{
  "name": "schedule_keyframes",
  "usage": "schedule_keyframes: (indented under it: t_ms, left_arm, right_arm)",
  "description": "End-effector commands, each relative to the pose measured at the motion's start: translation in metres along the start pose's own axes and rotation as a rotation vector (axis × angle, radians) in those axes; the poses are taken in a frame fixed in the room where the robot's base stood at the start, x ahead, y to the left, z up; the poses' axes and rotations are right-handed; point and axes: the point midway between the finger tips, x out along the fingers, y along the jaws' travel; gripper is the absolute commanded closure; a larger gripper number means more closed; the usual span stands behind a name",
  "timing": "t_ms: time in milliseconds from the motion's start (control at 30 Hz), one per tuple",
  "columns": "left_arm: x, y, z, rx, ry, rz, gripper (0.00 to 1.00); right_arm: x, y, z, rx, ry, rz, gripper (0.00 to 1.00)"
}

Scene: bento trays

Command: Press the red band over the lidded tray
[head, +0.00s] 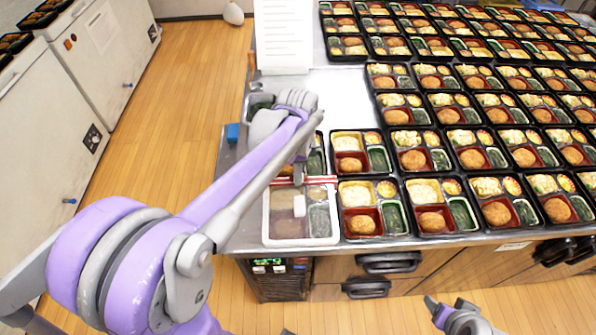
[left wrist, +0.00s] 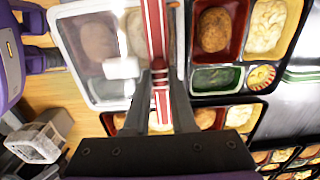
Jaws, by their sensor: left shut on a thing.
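The lidded tray (head: 267,226) sits at the near left corner of the counter under a clear, whitish lid, with a small white patch on the lid. It also shows in the left wrist view (left wrist: 77,75). The red band (head: 322,180), red with a pale stripe, spans the tray's far end; it also shows in the left wrist view (left wrist: 156,38). My left gripper (head: 299,182) is shut on the red band at the tray's far end. Whether the band touches the lid I cannot tell. My right gripper (head: 450,316) is low at the bottom edge, away from the counter; its fingers are unclear.
Rows of open filled bento trays (head: 380,238) cover the counter to the right, close beside the lidded tray. A white sheet (head: 283,35) stands at the back left. A small blue object (head: 233,132) is at the counter's left edge. White cabinets (head: 110,45) stand at left.

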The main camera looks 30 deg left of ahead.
Motion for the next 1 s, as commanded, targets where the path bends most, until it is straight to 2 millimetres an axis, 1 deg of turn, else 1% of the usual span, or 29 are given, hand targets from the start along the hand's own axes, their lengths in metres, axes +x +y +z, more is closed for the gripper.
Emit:
schedule_keyframes:
  t_ms: [100,800,1000]
  left_arm:
    - [0.005,0.001,0.000,0.000,0.000,0.001,1.00]
    - [0.026,0.001,0.001,0.000,0.000,0.001,1.00]
    - [0.029,0.001,0.000,0.000,0.000,0.000,1.00]
  right_arm:
    - [0.003,0.000,0.004,0.000,-0.003,0.000,0.34]
    - [0.015,0.000,0.017,0.000,-0.015,0.000,0.34]
    - [0.017,0.000,0.019,0.000,-0.016,0.000,0.34]
